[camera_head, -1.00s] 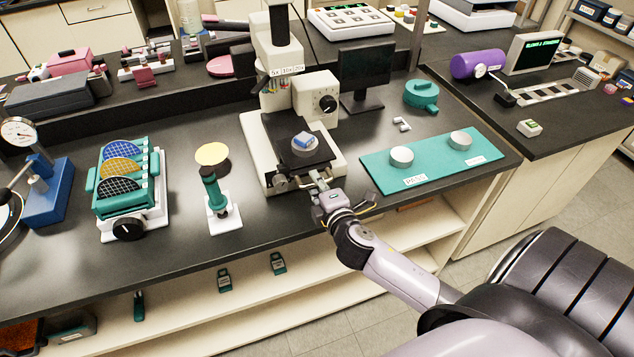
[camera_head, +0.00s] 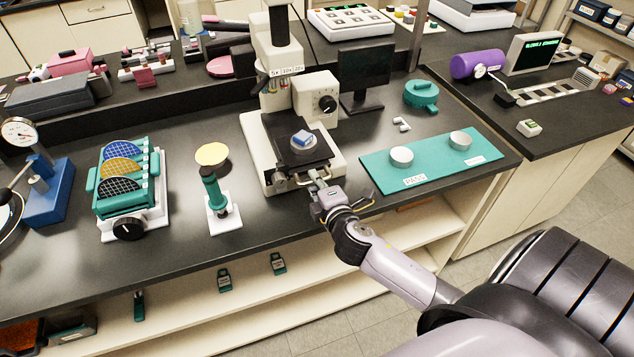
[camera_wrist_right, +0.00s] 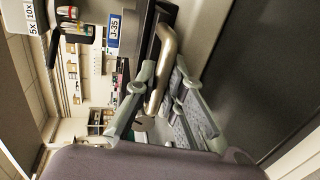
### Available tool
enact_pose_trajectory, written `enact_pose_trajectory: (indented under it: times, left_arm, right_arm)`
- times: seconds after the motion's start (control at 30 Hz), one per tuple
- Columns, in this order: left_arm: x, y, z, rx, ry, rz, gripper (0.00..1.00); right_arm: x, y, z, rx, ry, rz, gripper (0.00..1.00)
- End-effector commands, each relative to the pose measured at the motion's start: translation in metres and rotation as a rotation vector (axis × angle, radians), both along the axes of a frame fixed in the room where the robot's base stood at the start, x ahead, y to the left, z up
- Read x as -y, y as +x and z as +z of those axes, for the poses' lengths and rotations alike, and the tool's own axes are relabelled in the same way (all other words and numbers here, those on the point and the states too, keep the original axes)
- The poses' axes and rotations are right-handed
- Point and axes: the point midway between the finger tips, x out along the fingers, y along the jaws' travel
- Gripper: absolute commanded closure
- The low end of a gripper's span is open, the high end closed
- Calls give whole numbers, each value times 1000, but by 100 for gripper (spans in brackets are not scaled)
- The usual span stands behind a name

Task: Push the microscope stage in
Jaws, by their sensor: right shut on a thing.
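The white microscope (camera_head: 327,84) stands on the black bench. Its dark stage (camera_head: 318,155) carries a pale round holder with a small blue-and-white block (camera_head: 303,138) on it. A metal handle bar is at the front of the stage; it shows in the right wrist view (camera_wrist_right: 166,62). My right gripper (camera_head: 315,179) is at the front of the microscope, shut on this handle, with its fingers (camera_wrist_right: 158,105) on either side of the bar in the right wrist view. My left gripper is not in view.
A teal mat (camera_head: 372,178) with two pale round cups lies right of the microscope. A stand with a gold disc (camera_head: 212,154) and a teal wafer rack (camera_head: 122,205) stand to the left. A dark monitor (camera_head: 365,68) is behind right. The bench's front edge runs below my gripper.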

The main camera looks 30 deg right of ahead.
Motion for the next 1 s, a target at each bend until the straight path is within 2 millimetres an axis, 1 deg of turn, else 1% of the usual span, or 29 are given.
enact_pose_trajectory:
  times: [0.2, 0.3, 0.4, 0.5, 0.77, 0.8, 1.0]
  left_arm:
    - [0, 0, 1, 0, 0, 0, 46]
    - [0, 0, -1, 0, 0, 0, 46]
    - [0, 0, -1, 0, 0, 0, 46]
    - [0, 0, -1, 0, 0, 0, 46]
    - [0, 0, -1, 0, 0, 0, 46]
    - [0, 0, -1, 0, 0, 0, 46]
    - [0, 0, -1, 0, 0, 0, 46]
  right_arm:
    - [12, 46, 1, 3, -1, -3, 100]
    - [16, 63, 0, 2, -2, -1, 100]
    - [18, 74, 0, 0, -1, -1, 100]
    - [19, 78, 0, -1, 0, -1, 100]
    - [19, 78, 0, -2, 0, -1, 100]
    - [19, 78, 0, -1, 0, -1, 88]
    - [19, 78, 0, -1, 0, -1, 75]
